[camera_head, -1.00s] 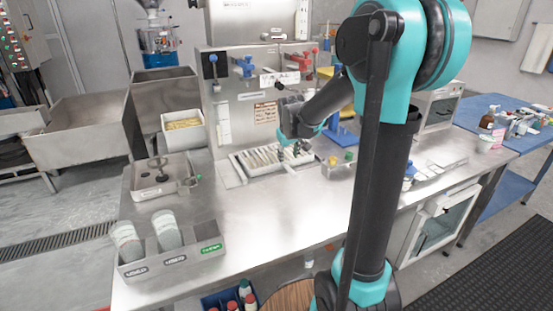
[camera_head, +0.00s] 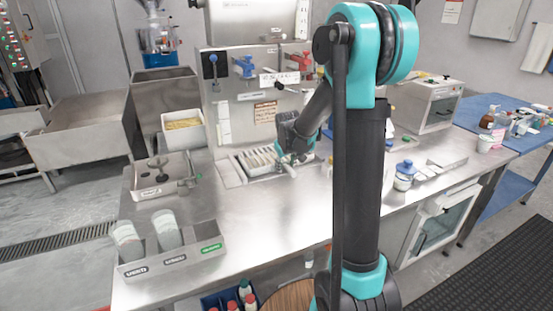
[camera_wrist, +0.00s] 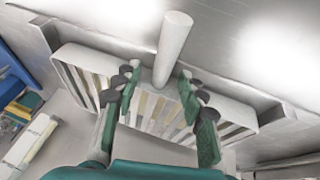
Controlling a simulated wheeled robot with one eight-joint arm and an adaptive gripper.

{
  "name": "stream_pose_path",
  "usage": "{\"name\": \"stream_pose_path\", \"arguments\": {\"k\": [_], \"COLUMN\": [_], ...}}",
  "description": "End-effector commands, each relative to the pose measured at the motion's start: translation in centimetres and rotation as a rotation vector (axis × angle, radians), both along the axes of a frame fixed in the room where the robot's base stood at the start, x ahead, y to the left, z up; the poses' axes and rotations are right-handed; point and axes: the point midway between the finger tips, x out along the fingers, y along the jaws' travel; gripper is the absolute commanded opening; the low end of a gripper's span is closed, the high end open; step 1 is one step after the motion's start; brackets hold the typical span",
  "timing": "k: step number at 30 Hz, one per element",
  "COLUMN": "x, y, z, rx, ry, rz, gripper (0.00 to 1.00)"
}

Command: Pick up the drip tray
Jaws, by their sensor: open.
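The drip tray (camera_head: 246,163) is a pale, slatted tray at the foot of the steel machine, and my gripper hides its right part. In the wrist view the tray (camera_wrist: 80,65) lies across the middle, with light slats and a raised rim. A white cylindrical handle (camera_wrist: 173,42) sticks out from its edge. My gripper (camera_wrist: 160,72) is open, with its green fingers and dark pads on either side of the handle's base, over the slats. No grip shows. In the head view my gripper (camera_head: 291,152) is at the tray's right end.
A grey bin (camera_head: 172,250) with two clear cups stands at the counter's front left. A steel tamping box (camera_head: 160,182) is behind it. A white jar with a blue lid (camera_head: 404,176) stands right of my arm. The counter's middle (camera_head: 265,220) is clear.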

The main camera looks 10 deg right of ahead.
Motion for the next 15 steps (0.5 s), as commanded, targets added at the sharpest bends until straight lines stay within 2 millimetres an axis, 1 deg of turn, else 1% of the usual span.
{"name": "stream_pose_path", "arguments": {"k": [1,11,15], "x": [0.00,-0.01,0.00], "y": [0.00,0.00,0.01], "z": [0.01,0.02,0.03], "rx": [0.000,0.000,0.000], "ry": [0.000,0.000,0.000], "rz": [0.000,0.000,0.000], "gripper": [0.41,0.00,0.00]}}
